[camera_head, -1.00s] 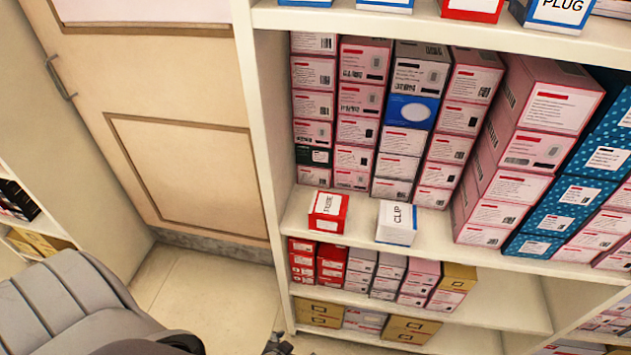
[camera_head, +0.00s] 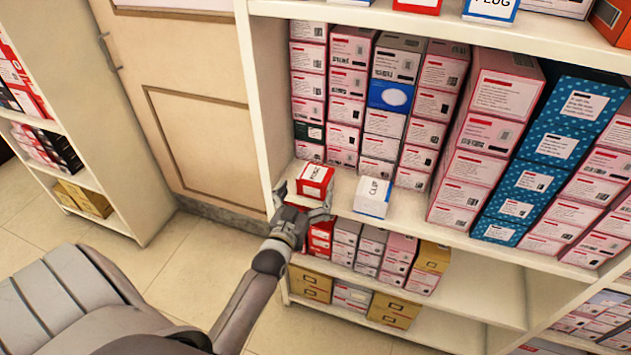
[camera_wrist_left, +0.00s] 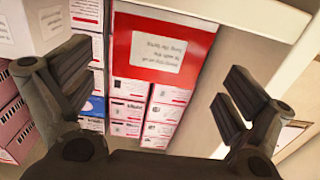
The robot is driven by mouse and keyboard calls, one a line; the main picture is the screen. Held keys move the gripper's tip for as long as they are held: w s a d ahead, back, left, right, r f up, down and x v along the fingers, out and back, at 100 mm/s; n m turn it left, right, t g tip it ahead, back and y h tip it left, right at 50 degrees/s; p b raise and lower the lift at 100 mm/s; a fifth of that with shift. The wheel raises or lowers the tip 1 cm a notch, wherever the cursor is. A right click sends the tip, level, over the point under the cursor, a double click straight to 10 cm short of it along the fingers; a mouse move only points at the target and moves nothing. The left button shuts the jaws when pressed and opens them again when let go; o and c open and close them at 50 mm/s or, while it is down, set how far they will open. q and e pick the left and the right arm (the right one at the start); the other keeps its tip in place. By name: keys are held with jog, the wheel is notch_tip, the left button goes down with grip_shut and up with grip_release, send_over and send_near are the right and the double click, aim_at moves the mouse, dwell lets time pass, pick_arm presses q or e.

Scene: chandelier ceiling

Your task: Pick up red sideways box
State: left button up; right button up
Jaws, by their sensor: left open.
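The red box (camera_head: 314,178) with a white label sits near the front edge of the middle shelf, at its left end. My left gripper (camera_head: 304,204) is open just in front of it, one finger at its left and one toward its right. In the left wrist view the red box (camera_wrist_left: 160,50) fills the space between and beyond the spread fingers of the gripper (camera_wrist_left: 157,82), its labelled face toward the camera. I cannot tell whether the fingers touch it. My right gripper is not in view.
A white box labelled CLIP (camera_head: 373,196) stands close to the right of the red box. Stacked pink boxes (camera_head: 348,85) fill the shelf behind. The shelf upright (camera_head: 262,110) is close on the left.

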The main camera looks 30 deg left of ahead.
aim_at(316, 178)
pick_arm(q)
jog(key=shift+x, duration=0.8)
jog(key=shift+p+x, duration=0.5)
jog(key=shift+x, duration=1.85)
jog(key=shift+d+r, duration=0.1)
jog(key=shift+d, duration=0.05)
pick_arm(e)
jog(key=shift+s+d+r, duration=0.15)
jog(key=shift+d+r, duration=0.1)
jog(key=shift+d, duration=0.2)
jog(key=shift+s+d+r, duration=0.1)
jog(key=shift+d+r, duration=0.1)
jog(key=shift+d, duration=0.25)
pick_arm(q)
jog(key=c, duration=1.1)
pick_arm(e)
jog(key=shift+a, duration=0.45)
